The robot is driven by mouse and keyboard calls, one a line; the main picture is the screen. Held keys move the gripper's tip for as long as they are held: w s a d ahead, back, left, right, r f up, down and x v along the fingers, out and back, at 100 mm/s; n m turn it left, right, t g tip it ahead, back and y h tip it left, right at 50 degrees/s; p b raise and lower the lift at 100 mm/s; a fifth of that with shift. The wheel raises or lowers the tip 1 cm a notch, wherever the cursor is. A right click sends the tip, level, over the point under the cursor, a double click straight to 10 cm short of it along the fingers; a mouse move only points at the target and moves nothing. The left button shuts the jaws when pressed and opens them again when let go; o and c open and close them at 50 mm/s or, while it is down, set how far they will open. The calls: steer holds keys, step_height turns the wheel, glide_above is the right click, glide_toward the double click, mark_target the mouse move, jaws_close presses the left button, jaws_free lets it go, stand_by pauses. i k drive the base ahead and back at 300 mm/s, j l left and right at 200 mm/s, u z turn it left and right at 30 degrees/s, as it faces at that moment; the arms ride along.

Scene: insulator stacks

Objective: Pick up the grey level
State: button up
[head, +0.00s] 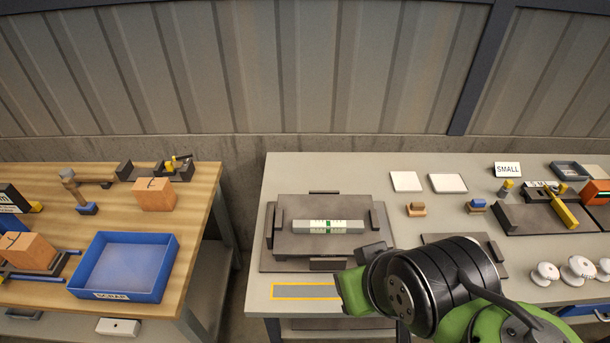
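The grey level (328,227) is a pale grey bar with green vial windows. It lies flat, lengthwise left to right, on a dark grey plate (300,205) on the middle table. My gripper (354,288) is at the lower right of the level, apart from it in the picture. My black and green arm covers most of it, so its fingers and opening are not clear.
Dark blocks (328,264) edge the plate. A yellow-outlined rectangle (300,284) is at the table's front. White tiles (406,181) lie behind. White insulators (545,272) and a yellow-handled tool (561,208) are at right. A blue scrap bin (124,295) stands on the left wooden table.

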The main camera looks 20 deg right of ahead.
mark_target(299, 226)
steer(key=l+u, duration=0.45)
steer(key=k+l+u, duration=0.15)
steer(key=l+u, duration=0.3)
steer(key=k+l+u, duration=0.2)
steer(key=l+u, duration=0.2)
steer(key=k+l+u, duration=0.2)
steer(key=u, duration=0.25)
steer(key=k+l+u, duration=0.3)
steer(key=u, duration=0.15)
